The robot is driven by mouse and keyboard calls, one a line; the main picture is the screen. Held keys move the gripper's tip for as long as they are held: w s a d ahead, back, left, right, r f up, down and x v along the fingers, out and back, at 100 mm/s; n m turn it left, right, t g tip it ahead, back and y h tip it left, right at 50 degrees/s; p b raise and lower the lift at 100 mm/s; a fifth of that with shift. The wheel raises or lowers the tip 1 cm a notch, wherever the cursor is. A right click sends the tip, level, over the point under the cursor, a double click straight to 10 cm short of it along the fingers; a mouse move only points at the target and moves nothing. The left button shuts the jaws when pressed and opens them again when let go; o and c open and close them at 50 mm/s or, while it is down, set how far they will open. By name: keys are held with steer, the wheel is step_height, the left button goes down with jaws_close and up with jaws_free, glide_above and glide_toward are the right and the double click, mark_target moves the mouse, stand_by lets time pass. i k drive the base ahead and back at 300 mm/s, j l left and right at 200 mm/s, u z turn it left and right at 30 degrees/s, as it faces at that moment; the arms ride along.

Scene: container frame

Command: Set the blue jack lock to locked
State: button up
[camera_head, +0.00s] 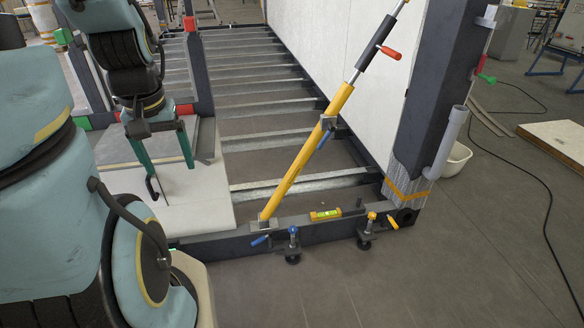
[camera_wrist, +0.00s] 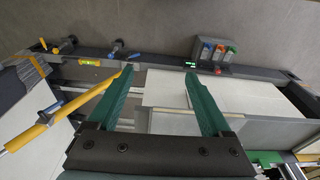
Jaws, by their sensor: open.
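Whether the lever stands at locked cannot be told. My gripper (camera_head: 168,165) has its two green fingers spread and empty, left of the jack and over pale panels. It also shows in the wrist view (camera_wrist: 158,72).
A yellow prop (camera_head: 300,165) slants up from the beam (camera_head: 330,227). A yellow level (camera_head: 326,214) lies on the beam. A second jack (camera_head: 367,230) with orange levers stands to the right. A box with coloured switches (camera_wrist: 213,52) sits along the beam. Floor in front is clear.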

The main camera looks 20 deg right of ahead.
mark_target(269, 235)
steer(key=i+j+z, duration=0.1)
steer(key=j+z, duration=0.2)
steer(key=j, duration=0.25)
steer(key=j+z, duration=0.25)
steer(key=j, duration=0.25)
steer(key=j+z, duration=0.3)
steer(key=j, duration=0.25)
steer(key=k+j+z, duration=0.1)
steer(key=j+z, duration=0.15)
steer(key=j, duration=0.25)
steer(key=k+j+z, duration=0.1)
steer(key=j+z, duration=0.2)
steer(key=j, duration=0.25)
steer(key=k+j+z, duration=0.3)
steer(key=j, duration=0.2)
steer(key=k+j+z, duration=0.1)
steer(key=j+z, duration=0.15)
steer(key=j, duration=0.2)
steer(key=k+j+z, duration=0.3)
steer(key=i+l, duration=1.25)
steer(key=l, duration=0.15)
steer(key=i+l+u, duration=0.1)
steer(key=u, duration=0.35)
steer(key=l+u, duration=0.1)
steer(key=u, duration=0.35)
steer(key=i+l+u, duration=0.1)
steer(key=u, duration=0.3)
steer(key=l+u, duration=0.2)
steer(key=u, duration=1.25)
